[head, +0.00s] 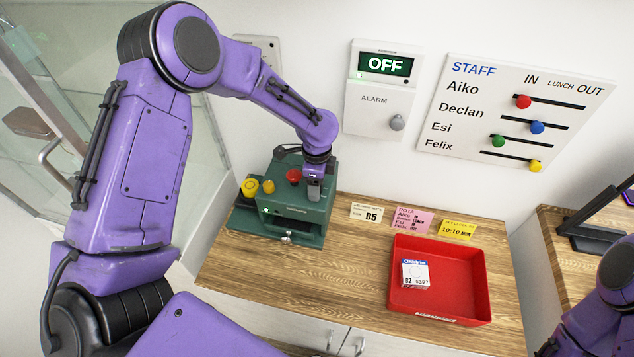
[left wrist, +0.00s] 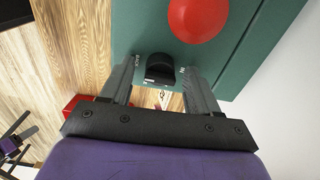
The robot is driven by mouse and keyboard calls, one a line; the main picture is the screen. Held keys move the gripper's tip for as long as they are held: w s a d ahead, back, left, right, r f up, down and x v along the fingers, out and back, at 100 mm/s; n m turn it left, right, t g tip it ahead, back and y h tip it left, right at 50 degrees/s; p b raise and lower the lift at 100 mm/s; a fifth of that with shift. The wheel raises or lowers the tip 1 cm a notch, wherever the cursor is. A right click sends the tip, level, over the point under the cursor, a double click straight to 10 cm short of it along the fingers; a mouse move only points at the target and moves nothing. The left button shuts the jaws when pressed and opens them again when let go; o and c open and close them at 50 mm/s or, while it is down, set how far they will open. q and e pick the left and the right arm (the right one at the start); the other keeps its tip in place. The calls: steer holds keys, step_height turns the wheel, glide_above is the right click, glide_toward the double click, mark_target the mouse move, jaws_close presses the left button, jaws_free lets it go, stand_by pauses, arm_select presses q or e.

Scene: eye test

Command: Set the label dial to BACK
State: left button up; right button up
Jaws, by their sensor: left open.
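The green machine (head: 290,207) stands at the back left of the wooden counter. In the left wrist view its label dial (left wrist: 160,68) is a small black knob on the green face (left wrist: 135,30), below a red button (left wrist: 200,18). I cannot tell where the dial points. My left gripper (head: 314,188) is open over the machine, one finger (left wrist: 120,80) on each side of the dial. In the head view the gripper hides the dial.
Two yellow knobs (head: 249,187) stand left of the red button. A red tray (head: 470,290) with a white box (head: 415,274) lies to the right. Several note cards (head: 366,213) stand behind it. A staff board (head: 480,70) and an alarm panel reading OFF (head: 375,121) hang above.

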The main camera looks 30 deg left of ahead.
arm_select(q)
steer(key=shift+r, duration=0.1)
step_height(320, 180, up, 10)
steer(key=b, duration=0.2)
steer(key=shift+f+b, duration=0.2)
steer(key=shift+b, duration=0.1)
steer(key=shift+r, duration=0.4)
